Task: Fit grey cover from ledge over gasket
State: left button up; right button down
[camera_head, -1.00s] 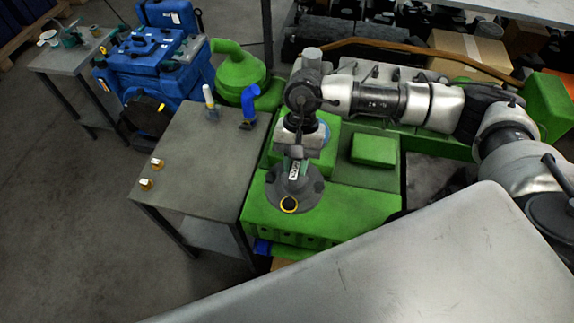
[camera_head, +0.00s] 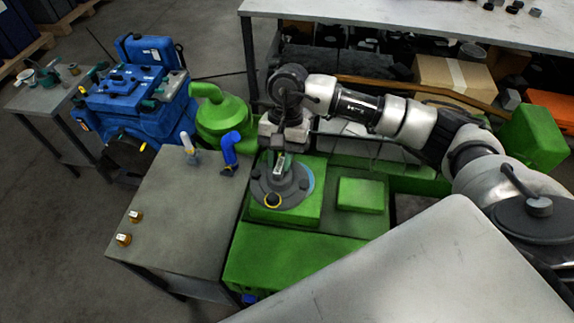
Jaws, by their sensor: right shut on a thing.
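My right gripper (camera_head: 282,163) points down from the arm that comes in from the right. It is shut on the grey cover (camera_head: 265,188), a round dark grey flange with a raised middle and a yellow-rimmed hole at its front edge. The cover is over the raised green block (camera_head: 285,215) of the engine. A thin blue-teal edge of the gasket (camera_head: 311,182) shows at the cover's right side; the cover hides the rest. I cannot tell whether the cover touches the gasket or hangs just above it. My left gripper is not in view.
A smaller green block (camera_head: 361,195) stands right of the cover. A green bell-shaped part (camera_head: 222,118) is behind.

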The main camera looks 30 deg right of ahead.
jog(key=w+d+f+m+t+y+p, duration=0.25)
jog(key=w+d+m, duration=0.35)
jog(key=m, duration=0.4)
notch_tip(320, 180, down, 7)
jog(key=m+t+b, duration=0.1)
jog(key=b, duration=0.3)
jog(key=shift+w+d+f+h+b, duration=0.2)
jog(key=shift+d+h+b, duration=0.1)
jog(key=shift+d+h, duration=0.15)
jog(key=shift+r, duration=0.1)
jog(key=shift+s+b, duration=0.1)
jog(key=shift+b, duration=0.45)
jog(key=shift+f+b, duration=0.95)
jog(key=shift+b, duration=0.1)
dwell(0.5)
dwell(0.5)
